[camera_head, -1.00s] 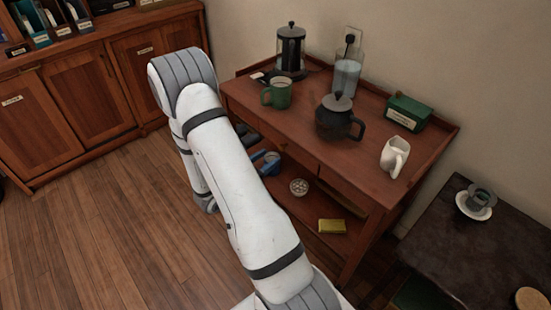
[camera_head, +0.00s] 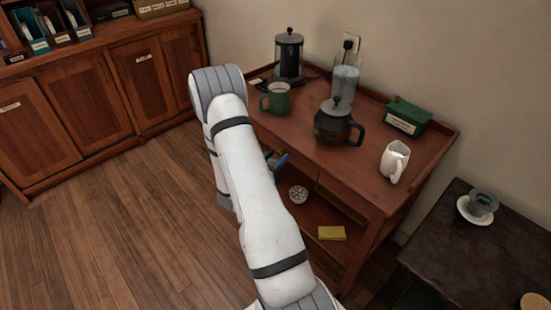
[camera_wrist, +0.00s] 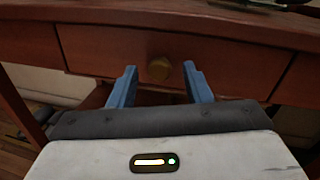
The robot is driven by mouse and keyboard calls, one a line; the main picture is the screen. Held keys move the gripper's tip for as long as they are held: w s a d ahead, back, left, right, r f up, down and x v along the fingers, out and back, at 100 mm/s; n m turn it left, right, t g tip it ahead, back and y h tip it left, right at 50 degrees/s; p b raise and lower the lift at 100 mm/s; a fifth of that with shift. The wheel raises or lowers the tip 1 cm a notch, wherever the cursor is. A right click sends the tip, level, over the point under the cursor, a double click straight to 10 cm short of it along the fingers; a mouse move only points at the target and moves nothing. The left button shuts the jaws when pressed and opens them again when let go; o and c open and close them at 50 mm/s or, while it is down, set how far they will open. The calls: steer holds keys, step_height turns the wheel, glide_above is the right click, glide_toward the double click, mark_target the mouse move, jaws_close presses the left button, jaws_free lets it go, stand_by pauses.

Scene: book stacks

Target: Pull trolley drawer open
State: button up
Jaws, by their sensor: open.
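The wooden trolley (camera_head: 290,135) stands against the wall in the head view. In the wrist view its drawer (camera_wrist: 235,65) fills the upper middle, with a round brass-coloured knob (camera_wrist: 159,69) on its front. The drawer front looks flush with the frame around it. My gripper (camera_wrist: 160,87) is open, with one blue finger on each side of the knob in the picture. I cannot tell whether the fingertips reach around the knob or stop short of it. In the head view my arm hides most of the gripper; a blue finger (camera_head: 279,161) shows beside it.
The trolley top carries a French press (camera_head: 289,58), green mug (camera_head: 277,98), glass carafe (camera_head: 346,80), dark teapot (camera_head: 335,125), green box (camera_head: 407,116) and white mug (camera_head: 394,160). A yellow sponge (camera_head: 331,233) lies on the lower shelf. A dark table (camera_head: 470,240) stands right. Floor at left is clear.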

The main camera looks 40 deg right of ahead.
steer(key=shift+c, duration=0.5)
jaws_close()
steer(key=shift+s+a, duration=0.1)
